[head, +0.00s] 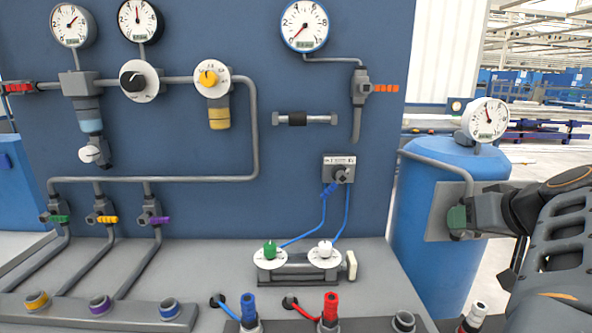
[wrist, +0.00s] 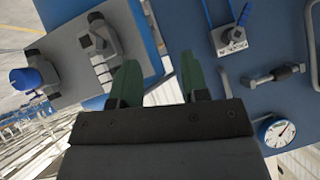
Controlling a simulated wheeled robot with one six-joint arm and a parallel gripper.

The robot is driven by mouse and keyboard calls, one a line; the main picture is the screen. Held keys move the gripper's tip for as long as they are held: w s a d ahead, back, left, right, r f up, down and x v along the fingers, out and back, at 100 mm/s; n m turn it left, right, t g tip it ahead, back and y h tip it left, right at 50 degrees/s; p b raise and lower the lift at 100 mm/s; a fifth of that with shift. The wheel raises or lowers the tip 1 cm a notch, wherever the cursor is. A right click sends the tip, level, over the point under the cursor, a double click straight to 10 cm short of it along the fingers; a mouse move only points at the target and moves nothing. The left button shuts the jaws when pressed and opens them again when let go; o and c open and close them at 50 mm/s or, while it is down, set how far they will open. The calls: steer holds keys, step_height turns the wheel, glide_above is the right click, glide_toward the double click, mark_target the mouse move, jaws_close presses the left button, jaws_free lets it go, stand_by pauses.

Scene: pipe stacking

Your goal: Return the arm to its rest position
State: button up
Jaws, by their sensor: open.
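My gripper (wrist: 160,85) shows its two dark green fingers in the wrist view. They are spread apart with nothing between them. In the head view my gripper (head: 458,218) is at the right, in front of the blue tank, with green at its tip. My dark arm reaches it from the right edge, and the rest of the arm is out of frame.
The blue panel (head: 292,190) with gauges and valves fills the left and middle. The blue tank (head: 425,255) carries a gauge (head: 485,119). The grey bench (head: 215,270) holds blue (head: 249,308) and red (head: 330,308) plugs.

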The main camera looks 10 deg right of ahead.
steer(key=s+a+f+n+g+p, duration=0.1)
steer(key=a+f+g+p, duration=0.1)
steer(key=a+p, duration=0.6)
steer(key=s+a+f+n+g+p, duration=0.1)
steer(key=a+g+p, duration=0.3)
steer(key=a+p, duration=0.5)
steer(key=shift+s+a+f+n+g, duration=0.25)
steer(key=shift+a+f+n+g, duration=0.2)
steer(key=shift+a, duration=2.7)
stand_by(3.2)
